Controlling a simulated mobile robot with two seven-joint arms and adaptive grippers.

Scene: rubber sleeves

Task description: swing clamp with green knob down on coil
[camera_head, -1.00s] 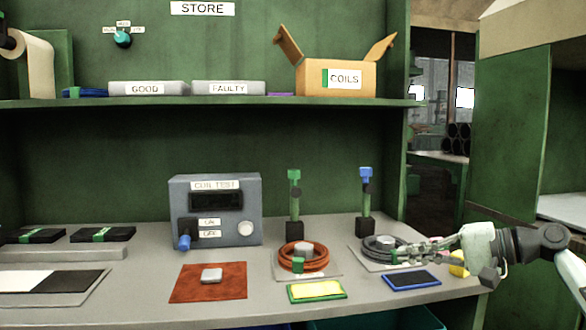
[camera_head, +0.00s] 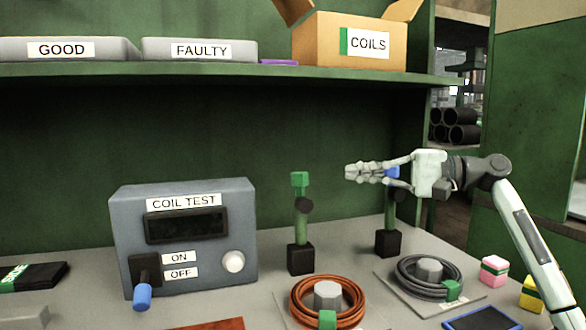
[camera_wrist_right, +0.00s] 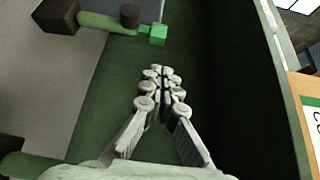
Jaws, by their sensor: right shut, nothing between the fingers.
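The clamp with the green knob (camera_head: 299,181) stands upright on its black base (camera_head: 300,259), behind the orange coil (camera_head: 298,299). The coil lies around a grey hub. In the right wrist view the same green knob (camera_wrist_right: 158,35) is just beyond and left of my fingertips. My right gripper (camera_head: 350,173) is shut and empty, pointing left at knob height, with a gap to the green knob. It also shows in the right wrist view (camera_wrist_right: 160,73). It partly hides the other clamp's blue knob (camera_head: 393,172). My left gripper is out of view.
The blue-knob clamp stands upright on its base (camera_head: 388,243) behind a dark grey coil (camera_head: 402,276). The coil tester (camera_head: 184,236) is at left. A shelf (camera_head: 230,72) with trays and the coils box (camera_head: 349,42) runs above. Pink (camera_head: 494,270) and yellow (camera_head: 532,293) blocks lie at right.

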